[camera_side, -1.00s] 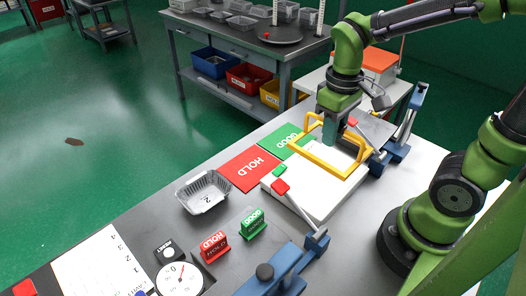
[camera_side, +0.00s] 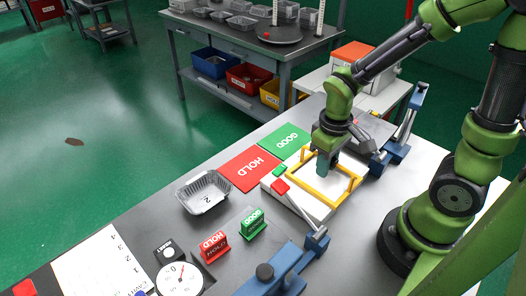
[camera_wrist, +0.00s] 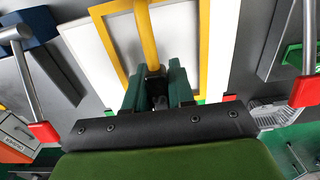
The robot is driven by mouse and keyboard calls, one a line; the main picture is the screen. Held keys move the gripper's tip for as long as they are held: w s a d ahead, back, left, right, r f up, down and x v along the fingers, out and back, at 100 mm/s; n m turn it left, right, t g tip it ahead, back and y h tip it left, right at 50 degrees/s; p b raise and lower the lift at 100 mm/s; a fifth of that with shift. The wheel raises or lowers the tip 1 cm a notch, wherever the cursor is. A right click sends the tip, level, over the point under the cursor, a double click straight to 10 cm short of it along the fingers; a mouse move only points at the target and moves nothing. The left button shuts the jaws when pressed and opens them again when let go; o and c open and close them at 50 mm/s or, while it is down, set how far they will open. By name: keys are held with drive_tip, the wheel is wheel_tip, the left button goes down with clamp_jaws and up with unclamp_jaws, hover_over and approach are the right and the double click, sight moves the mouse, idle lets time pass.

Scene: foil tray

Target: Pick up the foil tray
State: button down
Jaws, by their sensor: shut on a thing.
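Red (camera_side: 214,246) and green (camera_side: 252,224) sign stands are near the tray. Blue clamps with red tips flank the board. A dial (camera_side: 180,281) is at the front.

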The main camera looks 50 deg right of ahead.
drive_tip(key=shift+f, duration=0.15)
drive_tip(key=c, duration=1)
unclamp_jaws()
drive_tip(key=shift+o, duration=0.2)
wheel_tip(320, 180, up, 18)
drive_tip(key=s+a+m+t+y, duration=0.1)
drive_tip(key=a+m+t, duration=0.1)
drive_tip(key=t, duration=0.4)
drive_tip(key=shift+s+f+m+y, duration=0.15)
drive_tip(key=shift+s+m+y, duration=0.2)
drive_tip(key=shift+m, duration=0.35)
drive_tip(key=o, duration=0.4)
drive_tip(key=shift+w+a+m+t, duration=0.15)
drive_tip(key=shift+m+t, duration=0.15)
drive_tip(key=shift+t, duration=0.3)
drive_tip(key=shift+c, duration=0.2)
